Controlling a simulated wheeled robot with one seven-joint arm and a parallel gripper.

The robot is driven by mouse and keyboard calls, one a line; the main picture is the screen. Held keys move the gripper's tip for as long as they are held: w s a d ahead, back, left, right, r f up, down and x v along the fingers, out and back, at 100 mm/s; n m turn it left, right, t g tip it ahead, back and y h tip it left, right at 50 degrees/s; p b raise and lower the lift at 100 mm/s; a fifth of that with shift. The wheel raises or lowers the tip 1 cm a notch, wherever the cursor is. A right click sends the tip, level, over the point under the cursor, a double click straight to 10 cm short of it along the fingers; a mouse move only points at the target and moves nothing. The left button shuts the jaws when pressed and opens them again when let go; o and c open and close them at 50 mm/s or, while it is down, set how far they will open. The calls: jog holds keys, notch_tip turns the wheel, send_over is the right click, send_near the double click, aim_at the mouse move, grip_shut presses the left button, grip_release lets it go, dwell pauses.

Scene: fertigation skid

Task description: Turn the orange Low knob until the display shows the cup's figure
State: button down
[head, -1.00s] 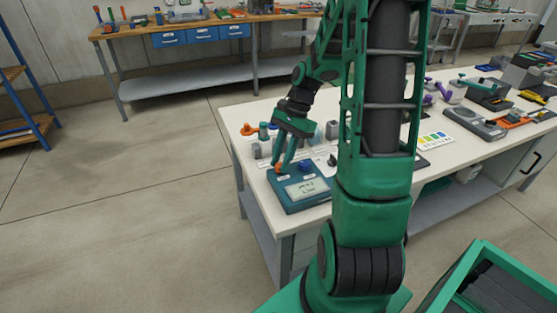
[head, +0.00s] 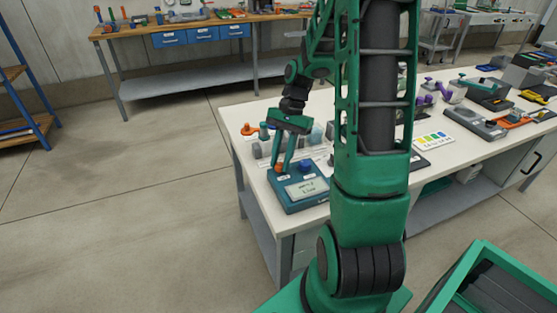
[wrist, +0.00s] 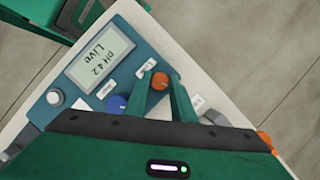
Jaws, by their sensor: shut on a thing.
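The teal meter box (head: 293,205) sits on the front left corner of the white bench. Its display (wrist: 100,53) seems to read pH 4.2 with Live beneath. The orange Low knob (wrist: 160,81) is on the box, with a small white label beside it. My gripper (wrist: 165,84) is shut on this knob, one finger on each side; it also shows from above the box in the head view (head: 281,168). A blue knob (wrist: 117,102) is close to the left finger. I cannot make out which item is the cup or its figure.
A pale round button (wrist: 55,97) is on the box's left part. Small grey and orange items (head: 250,130) stand behind the box. A colour chart (head: 432,140) lies farther right. The floor left of the bench is clear.

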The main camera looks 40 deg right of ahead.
jog(key=n, duration=0.2)
jog(key=n+g+h, duration=0.1)
jog(key=n, duration=0.1)
jog(key=shift+w+a+r+n, duration=0.1)
jog(key=shift+w+n, duration=0.2)
jog(key=shift+w, duration=0.1)
jog(key=n+g+h, duration=0.1)
jog(key=n, duration=0.3)
jog(key=shift+a, duration=0.1)
jog(key=shift+n, duration=0.3)
jog(key=c, duration=1.5)
grip_release()
jog(key=v, duration=1)
jog(key=shift+w+a+r, duration=0.1)
jog(key=shift+w+r, duration=0.15)
jog(key=shift+w, duration=0.1)
